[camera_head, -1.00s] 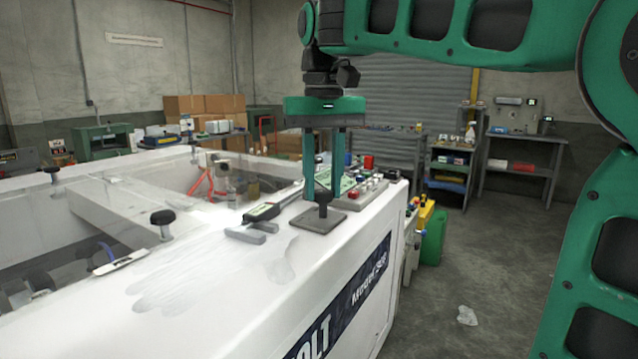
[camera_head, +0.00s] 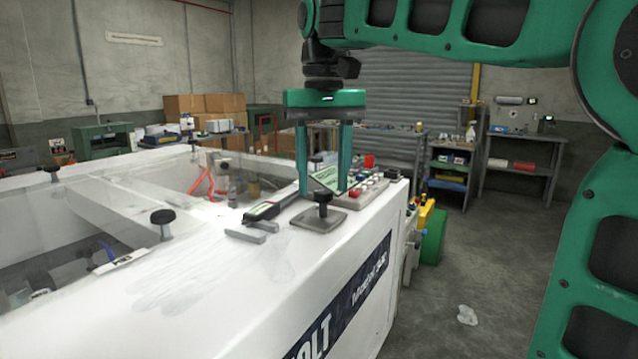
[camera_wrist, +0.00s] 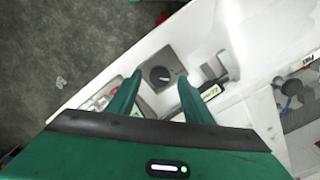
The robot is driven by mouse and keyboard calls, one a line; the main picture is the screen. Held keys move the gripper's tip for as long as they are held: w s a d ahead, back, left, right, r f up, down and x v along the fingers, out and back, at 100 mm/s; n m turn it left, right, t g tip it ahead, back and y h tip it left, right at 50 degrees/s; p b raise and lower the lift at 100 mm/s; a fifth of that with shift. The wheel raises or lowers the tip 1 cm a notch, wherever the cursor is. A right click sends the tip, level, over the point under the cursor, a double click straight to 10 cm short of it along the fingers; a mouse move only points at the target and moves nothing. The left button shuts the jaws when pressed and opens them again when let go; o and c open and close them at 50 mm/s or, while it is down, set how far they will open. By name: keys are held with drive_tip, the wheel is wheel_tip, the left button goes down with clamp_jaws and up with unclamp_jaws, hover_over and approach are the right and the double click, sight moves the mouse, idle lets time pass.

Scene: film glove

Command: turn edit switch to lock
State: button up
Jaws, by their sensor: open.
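A black knob (camera_head: 322,203) stands on a grey square plate (camera_head: 310,223) on the white machine's top edge. In the wrist view, the knob (camera_wrist: 160,75) is round and dark with a pale pointer mark. I cannot read any edit or lock lettering, so I cannot tell its setting. My gripper (camera_head: 323,190) points down with its two green fingers spread apart and empty. In the wrist view, the gripper (camera_wrist: 160,77) has its fingertips on either side of the knob. The fingers appear above or behind the knob in the head view, and contact is not visible.
A control panel (camera_head: 366,193) with coloured buttons lies just beyond the plate. A dark handheld device (camera_head: 270,208) and a grey bar (camera_head: 246,236) lie to the left. The white machine (camera_head: 240,290) ends at the right, where the floor (camera_head: 490,260) is open.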

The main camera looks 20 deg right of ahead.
sight(323, 190)
drive_tip(key=shift+r, duration=3.1)
